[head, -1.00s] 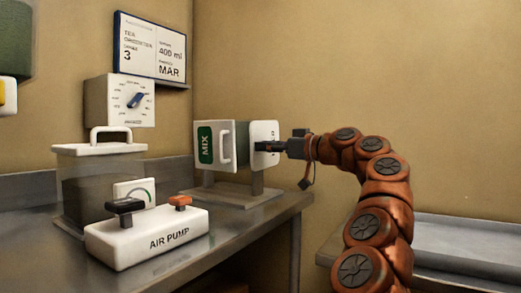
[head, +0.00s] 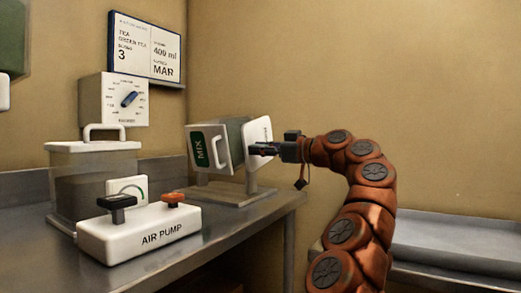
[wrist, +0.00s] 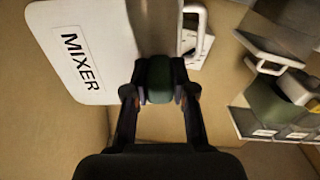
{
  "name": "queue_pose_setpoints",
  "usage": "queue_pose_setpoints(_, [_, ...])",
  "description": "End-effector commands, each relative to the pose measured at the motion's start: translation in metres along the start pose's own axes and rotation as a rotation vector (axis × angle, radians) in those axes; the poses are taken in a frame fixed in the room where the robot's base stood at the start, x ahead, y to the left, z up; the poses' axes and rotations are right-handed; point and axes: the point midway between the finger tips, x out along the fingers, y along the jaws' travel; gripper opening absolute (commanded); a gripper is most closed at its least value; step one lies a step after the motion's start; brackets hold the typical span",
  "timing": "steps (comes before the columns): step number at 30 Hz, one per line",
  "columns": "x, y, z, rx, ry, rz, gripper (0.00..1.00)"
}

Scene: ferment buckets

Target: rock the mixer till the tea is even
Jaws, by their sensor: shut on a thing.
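The mixer (head: 224,144) is a grey box with a white front, a green MIX label and a white handle, held on a stand at the counter's right end. Its box is tilted. A white end plate (head: 259,131) stands at its right side; in the wrist view this plate (wrist: 78,55) reads MIXER. My gripper (head: 262,149) reaches in from the right, by the plate. In the wrist view my gripper (wrist: 160,92) is shut on a dark green grip (wrist: 159,78) next to the mixer. The tea inside is hidden.
A white AIR PUMP box (head: 140,236) with a black and an orange switch sits at the counter's front. Behind it stands a see-through bucket (head: 75,182) with a lid handle. A blue-knobbed dial (head: 129,99) and a sign (head: 146,48) are on the wall.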

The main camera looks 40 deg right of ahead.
Motion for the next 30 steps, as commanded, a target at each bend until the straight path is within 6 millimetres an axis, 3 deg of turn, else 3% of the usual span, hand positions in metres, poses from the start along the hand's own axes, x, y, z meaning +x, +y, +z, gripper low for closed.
queue_pose_setpoints(8, [0.001, -0.001, 0.0, 0.001, -0.001, -0.002, 0.5])
queue_pose_setpoints(20, [-0.003, 0.0, -0.001, 0.0, 0.001, 0.0, 0.5])
queue_pose_setpoints(26, [-0.019, 0.0, -0.002, -0.001, 0.004, 0.001, 0.5])
queue_pose_setpoints(30, [-0.041, 0.001, -0.001, 0.001, 0.003, 0.003, 0.5])
